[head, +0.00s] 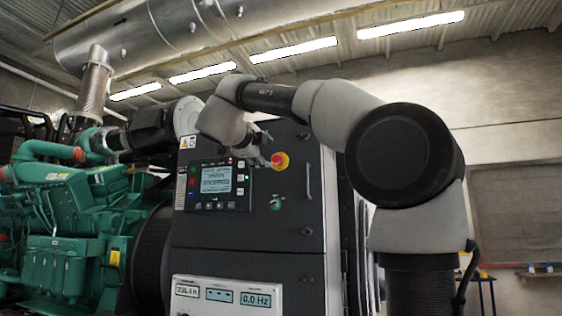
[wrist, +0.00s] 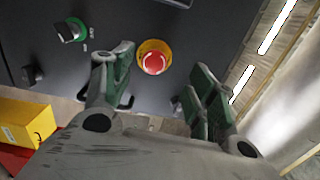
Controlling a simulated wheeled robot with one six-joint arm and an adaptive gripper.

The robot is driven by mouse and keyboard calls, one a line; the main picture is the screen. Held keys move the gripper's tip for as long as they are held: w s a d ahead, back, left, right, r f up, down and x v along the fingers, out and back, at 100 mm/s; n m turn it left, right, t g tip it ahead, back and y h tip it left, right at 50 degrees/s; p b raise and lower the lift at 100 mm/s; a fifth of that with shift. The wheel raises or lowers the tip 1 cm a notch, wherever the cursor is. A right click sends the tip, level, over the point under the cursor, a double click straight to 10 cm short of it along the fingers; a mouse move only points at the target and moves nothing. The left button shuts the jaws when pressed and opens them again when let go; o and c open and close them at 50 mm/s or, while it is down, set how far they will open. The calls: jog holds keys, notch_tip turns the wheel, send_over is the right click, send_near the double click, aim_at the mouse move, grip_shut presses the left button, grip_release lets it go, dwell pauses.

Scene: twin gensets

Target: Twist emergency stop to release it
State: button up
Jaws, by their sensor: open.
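The emergency stop (head: 280,160) is a red mushroom button on a yellow ring, on the upper part of the dark control cabinet (head: 260,245). In the wrist view the red button (wrist: 152,62) shows whole between my fingers, a little nearer the left one. My gripper (wrist: 165,66) is open and empty, with green-padded fingers to either side of the button in the picture. No finger visibly touches it, and the remaining depth is hard to judge. In the head view my gripper (head: 261,151) is small, just left of the button and partly hidden by my wrist.
A green selector switch (head: 276,202) sits below the button; it also shows in the wrist view (wrist: 70,31). A controller screen (head: 215,180) is left of it. A door handle (head: 308,182) stands to the right. The green engine (head: 70,215) fills the left.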

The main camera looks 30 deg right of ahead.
aim_at(276, 159)
jog(key=shift+g, duration=0.3)
jog(key=x, duration=0.4)
jog(key=s+x, duration=0.1)
jog(key=x, duration=0.1)
jog(key=shift+w+d+f, duration=0.2)
jog(key=shift+w+d, duration=0.05)
jog(key=shift+d, duration=0.35)
jog(key=shift+w+d, duration=0.35)
jog(key=shift+d, duration=0.1)
jog(key=c, duration=1.1)
